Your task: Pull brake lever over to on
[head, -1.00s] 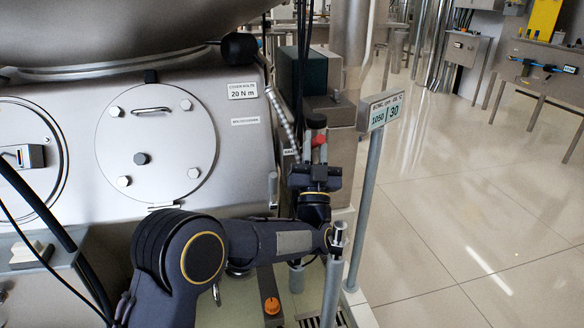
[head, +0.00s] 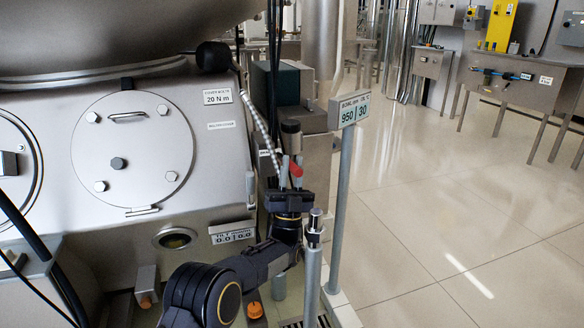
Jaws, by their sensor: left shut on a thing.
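The brake lever shows only as a small red grip (head: 296,169) right of the machine body, below a dark cylinder. My left gripper (head: 291,173) is shut on this red grip, with one grey finger on each side of it. The fingers point up and away in the head view. The lever's lower part is hidden behind the gripper. A small white label left of the lever is too small to read surely. My right gripper is not in view.
A grey post (head: 313,268) stands close right of my left wrist. A display (head: 354,110) on a tall pole reads 950 and 30. The floor (head: 450,220) at right is clear.

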